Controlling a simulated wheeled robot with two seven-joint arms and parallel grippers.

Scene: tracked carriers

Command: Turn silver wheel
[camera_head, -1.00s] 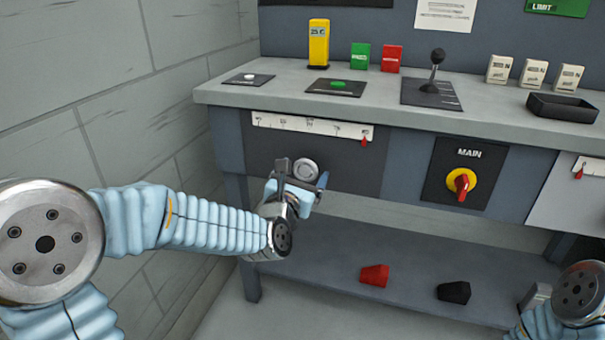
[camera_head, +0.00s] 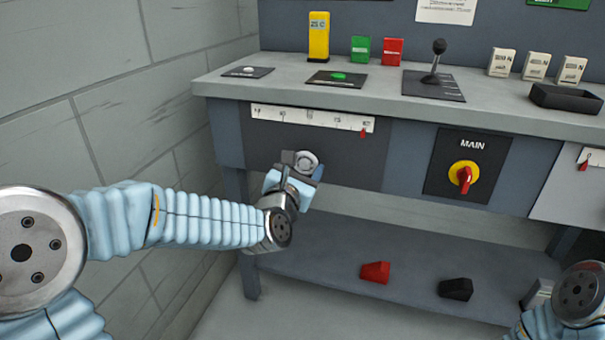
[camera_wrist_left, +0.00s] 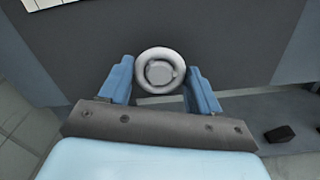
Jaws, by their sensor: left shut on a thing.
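The silver wheel (camera_head: 307,161) is a small round knob on the dark panel under the bench's left part. It shows as a ring with a raised centre in the left wrist view (camera_wrist_left: 160,70). My left gripper (camera_head: 303,168) is at the wheel, and its blue fingers stand on either side of the rim in the left wrist view (camera_wrist_left: 160,88). It is shut on the wheel. The fingers and wrist hide the wheel's lower part in the head view. A white scale strip (camera_head: 290,116) with a red pointer (camera_head: 363,133) near its right end lies above the wheel.
Right of the wheel is a red-and-yellow MAIN switch (camera_head: 465,177). The bench top (camera_head: 395,96) carries buttons, a lever (camera_head: 436,65) and small boxes. A red block (camera_head: 375,272) and black block (camera_head: 456,289) lie on the lower shelf. A wall (camera_head: 90,90) stands left.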

